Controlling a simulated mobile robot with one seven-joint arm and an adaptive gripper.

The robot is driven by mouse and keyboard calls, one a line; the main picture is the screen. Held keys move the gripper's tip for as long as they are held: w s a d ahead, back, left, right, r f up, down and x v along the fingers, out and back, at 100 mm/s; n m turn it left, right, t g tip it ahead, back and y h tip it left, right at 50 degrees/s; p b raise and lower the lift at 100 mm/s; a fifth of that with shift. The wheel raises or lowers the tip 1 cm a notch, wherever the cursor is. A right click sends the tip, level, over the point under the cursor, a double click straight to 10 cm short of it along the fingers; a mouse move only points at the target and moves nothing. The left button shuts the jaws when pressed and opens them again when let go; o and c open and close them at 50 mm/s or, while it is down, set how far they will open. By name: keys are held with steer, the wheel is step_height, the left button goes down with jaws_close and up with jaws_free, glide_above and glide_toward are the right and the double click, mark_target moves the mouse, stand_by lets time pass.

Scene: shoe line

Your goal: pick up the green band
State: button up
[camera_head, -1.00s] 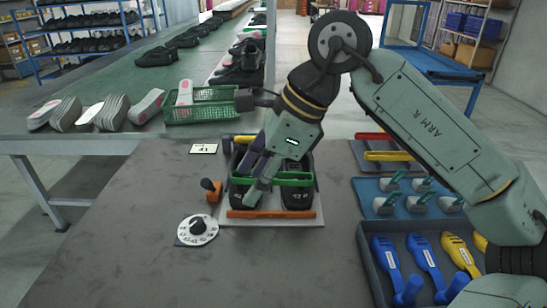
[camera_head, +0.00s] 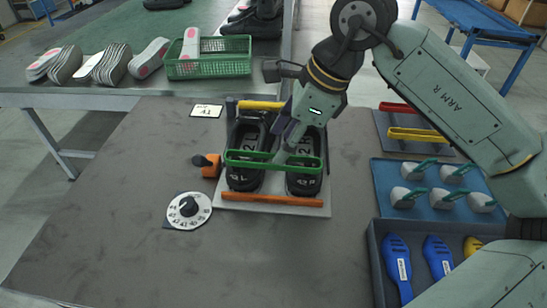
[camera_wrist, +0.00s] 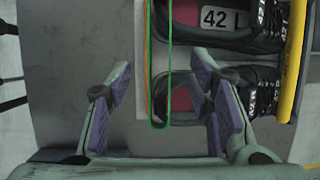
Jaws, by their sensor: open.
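In the wrist view, the band (camera_wrist: 160,126) runs down from the top edge to a rounded end between my fingers. My gripper (camera_head: 284,146) is over the shoes, right of the band's middle in the head view. In the wrist view, my gripper (camera_wrist: 162,85) is open, with purple pads on either side of the band's end and apart from it. The pair of shoes (camera_head: 245,140) sits on a pale board (camera_head: 285,209); my gripper partly hides the right shoe.
An orange bar (camera_head: 271,197) lies along the board's front and a yellow bar (camera_head: 259,104) at its back. A dial (camera_head: 188,211), an orange block (camera_head: 211,165) and a card (camera_head: 207,111) are to the left. Trays (camera_head: 430,190) stand at right. The table's front left is clear.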

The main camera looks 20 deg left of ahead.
mark_target(274, 155)
steer(key=p+x, duration=0.1)
steer(key=x, duration=0.4)
steer(key=shift+c, duration=0.3)
steer(key=c, duration=0.9)
steer(key=shift+c, duration=0.2)
